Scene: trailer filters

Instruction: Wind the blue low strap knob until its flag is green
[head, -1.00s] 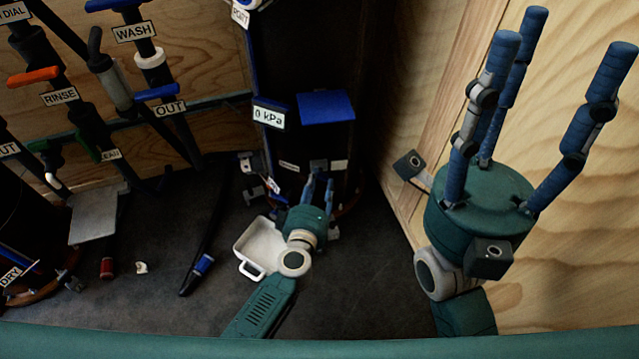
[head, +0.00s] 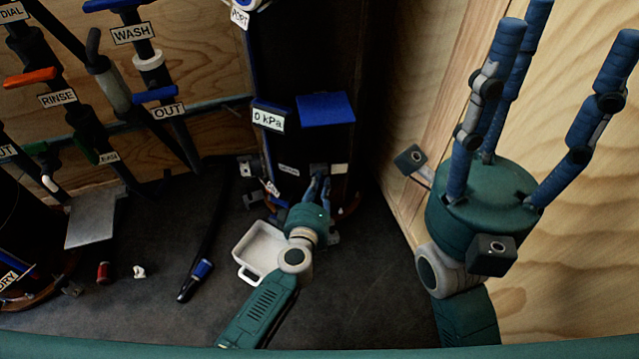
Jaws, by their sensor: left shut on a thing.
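The black tank (head: 312,60) stands upright at the back, and its low strap area is near the floor. My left gripper (head: 319,180) reaches in low at the tank's front, its fingers close together and shut on what looks like the blue low strap knob. The knob is mostly hidden by the fingers and too small to make out. Small pale labels (head: 289,170) show beside the fingers, and I cannot tell a flag or its colour. My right gripper (head: 556,30) is empty and open at the right, fingers spread and pointing up.
A white tray (head: 240,270) lies on the floor beside my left wrist. A plywood wall (head: 570,240) is close on the right.

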